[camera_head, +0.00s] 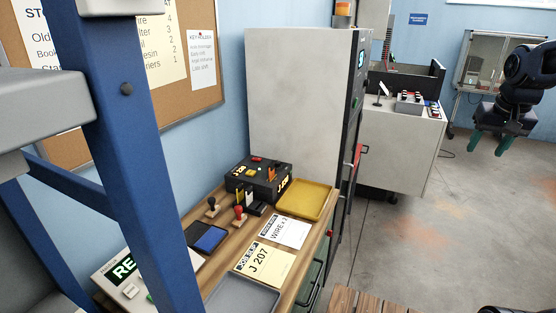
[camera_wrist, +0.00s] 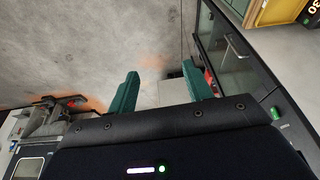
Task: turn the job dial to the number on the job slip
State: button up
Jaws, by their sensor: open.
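The job slip (camera_head: 264,265) is a yellow card on the wooden bench, reading J 207. Behind it stands a black box (camera_head: 258,180) with orange-and-black markings, a red part on top and lit yellow panels. My gripper (camera_head: 490,143) is at the right of the head view, over open floor and well away from the bench. In the wrist view its two green fingers (camera_wrist: 160,88) are apart with nothing between them.
Floor (camera_head: 400,240) to the right is mostly clear.

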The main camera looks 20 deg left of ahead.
jog(key=w+a+r+g, duration=0.1)
jog(key=w+a+r, duration=0.1)
jog(key=w+a, duration=1.1)
jog(key=n+g, duration=0.2)
jog(key=g, duration=0.1)
send_over(277, 161)
notch_tip(277, 161, down, 18)
jog(key=f, duration=1.1)
jog(key=shift+s, duration=0.2)
jog(key=c, duration=1)
